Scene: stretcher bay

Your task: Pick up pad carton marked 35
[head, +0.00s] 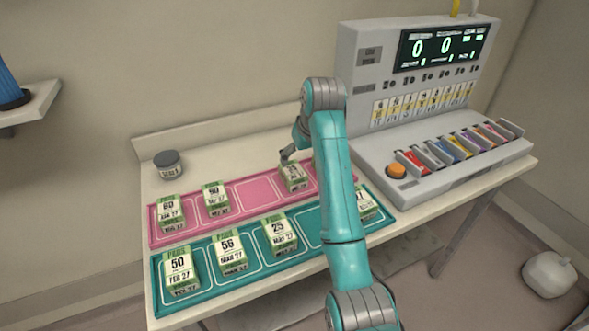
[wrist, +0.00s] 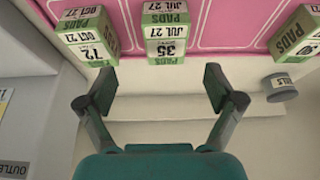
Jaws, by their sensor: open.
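The pad carton marked 35 (wrist: 167,38), dated JUL 27, is a white and green box, upside down in the wrist view, standing on the pink mat (wrist: 220,25). In the head view a carton (head: 294,177) below my gripper (head: 291,154) fits its place, its number partly covered. My gripper (wrist: 159,88) is open and empty. In the wrist view its two fingers are spread to either side below the carton, apart from it. In the head view my arm hides part of the mat.
Cartons 60 (head: 170,212) and 90 (head: 216,198) share the mat. Cartons 50, 56 and 25 stand on the teal mat (head: 322,226). A dark jar (head: 168,164) and a console (head: 368,60) flank them.

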